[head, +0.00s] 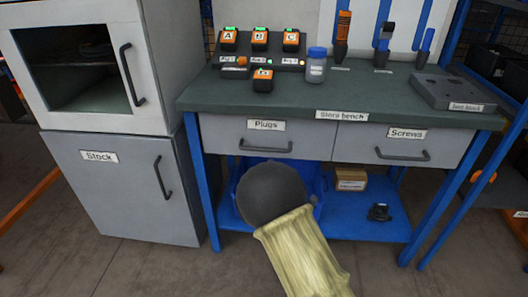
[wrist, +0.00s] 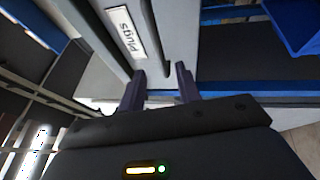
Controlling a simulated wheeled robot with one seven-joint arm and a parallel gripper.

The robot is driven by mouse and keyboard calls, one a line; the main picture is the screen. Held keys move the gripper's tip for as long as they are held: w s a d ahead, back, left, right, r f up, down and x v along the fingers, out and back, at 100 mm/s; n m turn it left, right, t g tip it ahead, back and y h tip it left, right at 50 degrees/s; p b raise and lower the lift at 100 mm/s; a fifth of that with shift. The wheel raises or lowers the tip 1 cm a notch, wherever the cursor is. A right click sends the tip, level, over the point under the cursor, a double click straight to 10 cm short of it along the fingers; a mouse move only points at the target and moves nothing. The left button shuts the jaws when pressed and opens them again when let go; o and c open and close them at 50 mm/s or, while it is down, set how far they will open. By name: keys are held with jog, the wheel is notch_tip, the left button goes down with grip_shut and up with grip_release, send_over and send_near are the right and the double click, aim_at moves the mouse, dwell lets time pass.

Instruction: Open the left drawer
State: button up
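The left drawer (head: 222,138), labelled "Plugs", is under the bench top, and its front looks flush with the "Screws" drawer beside it. Its dark bar handle (head: 265,147) is below the label. In the wrist view the drawer front (wrist: 99,19) and its handle (wrist: 156,38) show close ahead. My gripper (wrist: 160,86) is open, its two dark fingers apart. The lower end of the handle appears between or just beyond the fingertips; I cannot tell whether they touch. In the head view my arm hides the gripper.
The "Screws" drawer (head: 348,143) is on the right. The bench top (head: 370,98) holds orange devices, a blue-lidded jar (head: 316,67) and a grey block (head: 452,90). The Stock cabinet (head: 125,195) stands left. A cardboard box (head: 351,179) and a blue bin (wrist: 293,22) are on the lower shelf.

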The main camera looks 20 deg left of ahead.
aim_at(264, 150)
jog(key=b+x, duration=0.1)
jog(key=x, duration=0.8)
jog(key=shift+w+a, duration=0.1)
jog(key=shift+w, duration=0.1)
jog(key=shift+s+a+r, duration=0.1)
jog(key=shift+s, duration=0.1)
jog(key=shift+w, duration=0.1)
grip_shut()
